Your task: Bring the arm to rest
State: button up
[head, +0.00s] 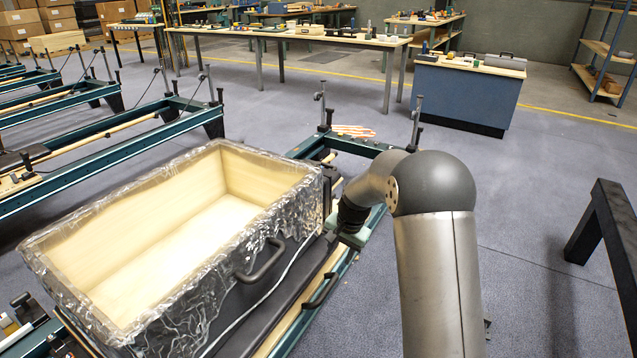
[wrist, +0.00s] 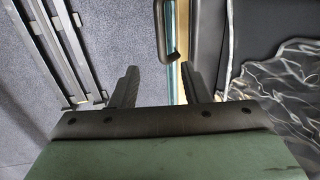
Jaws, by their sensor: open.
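My arm reaches up from the bottom of the head view, bends at a dark grey joint and runs down to the left. My gripper (wrist: 160,68) shows in the wrist view with its two black ribbed fingers apart and nothing between them. A black handle (wrist: 161,30) lies beyond the fingertips, beside a teal rail and a light wooden strip; I cannot tell the gap. In the head view the wrist end is beside the right end of an open wooden box (head: 120,268) wrapped in clear plastic; the fingers are hidden there.
The box sits on a teal reformer frame with black handles (head: 260,262). A blue cabinet (head: 462,98) and a long workbench (head: 300,38) stand behind. A black frame (head: 612,225) stands at right. Floor between the arm and that frame is clear. More reformers (head: 110,150) lie left.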

jog(key=s+r+n+p, duration=0.1)
jog(key=s+r+p, duration=0.3)
jog(key=r, duration=0.4)
jog(key=s+r+n+p, duration=0.1)
jog(key=s+r+p, duration=0.35)
jog(key=r, duration=0.35)
jog(key=s+d+r+n+p, duration=0.1)
jog(key=s+r+p, duration=0.6)
jog(key=s, duration=0.7)
jog(key=s+r+n+h+p, duration=0.1)
jog(key=s+r+n+p, duration=0.3)
jog(key=s+r+p, duration=0.4)
jog(key=s+r, duration=0.4)
jog(key=s, duration=0.1)
jog(key=shift+s+d+r+n+g+h, duration=0.25)
jog(key=shift+s+d+n+g+h, duration=0.05)
jog(key=shift+s+d+g, duration=0.1)
